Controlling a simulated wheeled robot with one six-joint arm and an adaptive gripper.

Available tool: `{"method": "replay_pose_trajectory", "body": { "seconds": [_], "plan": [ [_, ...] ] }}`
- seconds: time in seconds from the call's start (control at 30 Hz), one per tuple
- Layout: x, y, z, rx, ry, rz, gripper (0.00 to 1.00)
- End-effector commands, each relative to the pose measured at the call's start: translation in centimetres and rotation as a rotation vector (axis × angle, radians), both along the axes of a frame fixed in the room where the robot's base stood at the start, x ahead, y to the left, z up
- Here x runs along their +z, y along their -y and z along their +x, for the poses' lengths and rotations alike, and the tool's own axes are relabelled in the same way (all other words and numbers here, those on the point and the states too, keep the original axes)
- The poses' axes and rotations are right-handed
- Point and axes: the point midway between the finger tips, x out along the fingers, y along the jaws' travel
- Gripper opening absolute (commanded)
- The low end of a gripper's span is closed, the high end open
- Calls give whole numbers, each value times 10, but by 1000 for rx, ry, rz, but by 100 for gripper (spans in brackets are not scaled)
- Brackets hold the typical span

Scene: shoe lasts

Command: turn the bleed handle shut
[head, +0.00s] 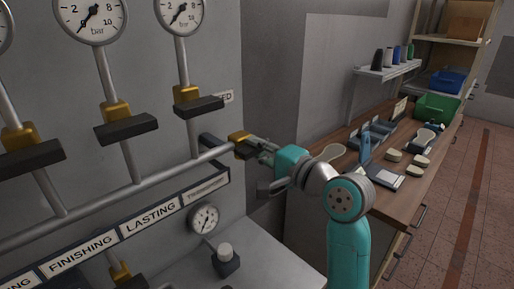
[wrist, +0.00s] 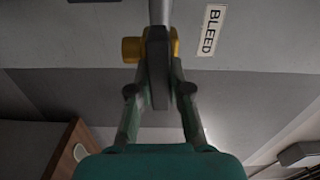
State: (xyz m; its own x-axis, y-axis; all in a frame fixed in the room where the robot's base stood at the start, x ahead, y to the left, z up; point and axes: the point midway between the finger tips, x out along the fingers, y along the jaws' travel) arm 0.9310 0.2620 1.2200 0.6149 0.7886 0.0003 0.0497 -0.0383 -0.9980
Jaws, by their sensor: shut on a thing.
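In that picture the bar runs roughly in line with the grey pipe (wrist: 159,12). My gripper (wrist: 159,92) is shut on the bar, one finger on each side. In the head view the brass valve (head: 239,141) sits at the right end of the long pipe, and my gripper (head: 264,149) reaches it from the right. The fingers mostly hide the handle there.
Brass valves with dark handles (head: 128,129) (head: 198,106) stand on the riser pipes under gauges (head: 90,16). A small gauge (head: 204,219) and a dark block with a pale knob (head: 226,261) are below. A cluttered wooden bench (head: 381,206) stands right; the floor beyond is clear.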

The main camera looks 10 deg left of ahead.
Motion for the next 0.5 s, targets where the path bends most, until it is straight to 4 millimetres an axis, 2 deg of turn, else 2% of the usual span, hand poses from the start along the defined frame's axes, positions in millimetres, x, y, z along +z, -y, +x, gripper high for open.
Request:
{"method": "replay_pose_trajectory", "body": {
  "seconds": [0.5],
  "plan": [
    [-1,1,1,-2,-64,49,0]
  ]
}}
